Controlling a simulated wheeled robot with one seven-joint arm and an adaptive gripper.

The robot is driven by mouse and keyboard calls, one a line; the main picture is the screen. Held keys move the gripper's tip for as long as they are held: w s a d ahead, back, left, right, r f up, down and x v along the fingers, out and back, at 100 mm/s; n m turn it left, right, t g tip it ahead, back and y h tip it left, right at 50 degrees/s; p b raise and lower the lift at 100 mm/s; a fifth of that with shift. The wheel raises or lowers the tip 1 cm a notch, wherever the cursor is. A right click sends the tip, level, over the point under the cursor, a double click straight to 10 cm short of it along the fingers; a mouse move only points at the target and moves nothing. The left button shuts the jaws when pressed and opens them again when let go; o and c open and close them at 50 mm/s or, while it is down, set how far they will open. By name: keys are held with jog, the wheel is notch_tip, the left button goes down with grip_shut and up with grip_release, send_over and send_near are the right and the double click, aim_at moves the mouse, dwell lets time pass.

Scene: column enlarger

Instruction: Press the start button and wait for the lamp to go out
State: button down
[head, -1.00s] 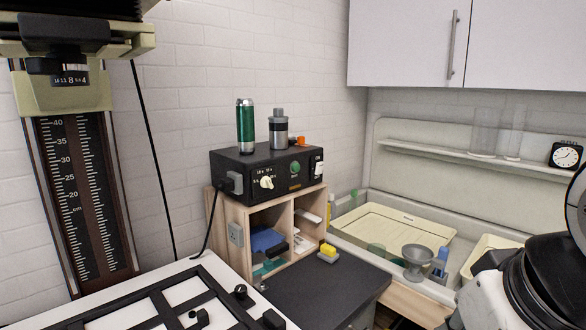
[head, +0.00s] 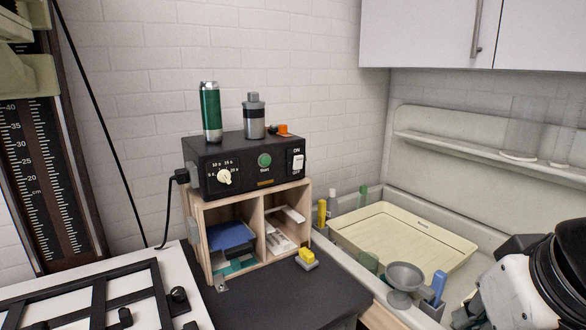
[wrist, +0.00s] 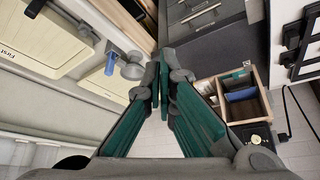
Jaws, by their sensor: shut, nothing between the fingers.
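The black timer box (head: 243,178) stands on a wooden cubby in the head view. Its green start button (head: 264,160) is on the front face, between a white dial (head: 224,177) and a white ON/OFF switch (head: 298,162). My gripper (wrist: 160,88) shows in the wrist view, teal fingers shut and empty. It is apart from the timer, of which a dark part (wrist: 257,137) shows at the lower right there.
The wooden cubby (head: 199,232) holds a blue cloth and other items. A green cylinder (head: 210,112), a grey canister (head: 254,117) and an orange item (head: 283,129) stand on the timer. A cream tray (head: 455,240) and a grey funnel (head: 405,276) are at right.

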aim_at(267, 165)
jog(key=w+a+m+t+b, duration=0.2)
jog(key=w+t, duration=0.1)
jog(key=w, duration=1)
jog(key=w+a+m+t+b, duration=0.1)
jog(key=w+a+m+t, duration=0.15)
jog(key=w, duration=1.15)
jog(key=w+a+f+m+t+y+b, duration=0.2)
jog(key=w+a+m+y, duration=0.1)
jog(key=w+a+y, duration=0.2)
jog(key=w+a+f+m+t+y+b, duration=0.1)
jog(key=w+a+m+t+y+b, duration=0.1)
jog(key=w+a+y, duration=0.4)
jog(key=shift+w+a+f+m+t, duration=0.35)
jog(key=shift+w+a+m, duration=0.4)
jog(key=shift+w+a, duration=2.05)
jog(key=shift+w+d, duration=0.55)
jog(key=shift+w, duration=0.05)
jog(key=p+x, duration=0.1)
jog(key=x, duration=1.3)
